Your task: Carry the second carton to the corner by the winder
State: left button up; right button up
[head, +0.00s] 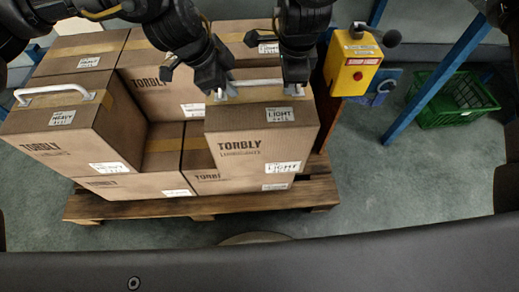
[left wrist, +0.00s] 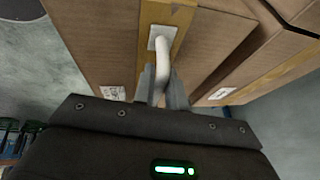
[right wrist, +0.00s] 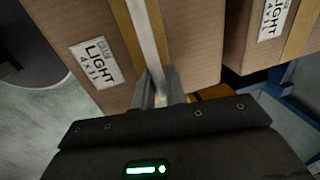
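A brown TORBLY carton marked LIGHT (head: 262,135) is at the front right of the stack, with a white handle (head: 250,83) along its top. My left gripper (head: 222,92) is shut on the left end of this handle; the left wrist view shows the bar between its fingers (left wrist: 165,85). My right gripper (head: 295,88) is shut on the right end, its fingers (right wrist: 160,88) on both sides of the bar. The carton is upright, above a lower carton (head: 215,180). I cannot tell whether it rests there or hangs just clear. The winder cannot be identified for certain.
A HEAVY carton (head: 70,130) with a white handle stands at the left. More cartons stand behind. All are on a wooden pallet (head: 205,208). A yellow control box (head: 354,65) with a red button, a blue post (head: 435,78) and a green crate (head: 452,100) are right. Floor at right front is clear.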

pick_arm(q)
jog(key=o, duration=0.4)
jog(key=shift+s+r, duration=0.15)
jog(key=shift+r, duration=0.05)
pick_arm(e)
jog(key=o, duration=0.4)
jog(key=shift+s+r, duration=0.15)
jog(key=shift+r, duration=0.05)
jog(key=shift+f, duration=0.1)
pick_arm(q)
jog(key=v, duration=1.1)
jog(key=shift+a+r, duration=0.1)
jog(key=shift+r, duration=0.25)
pick_arm(e)
notch_tip(320, 180, up, 12)
jog(key=s, duration=0.2)
jog(key=shift+s, duration=0.15)
jog(key=shift+f, duration=0.1)
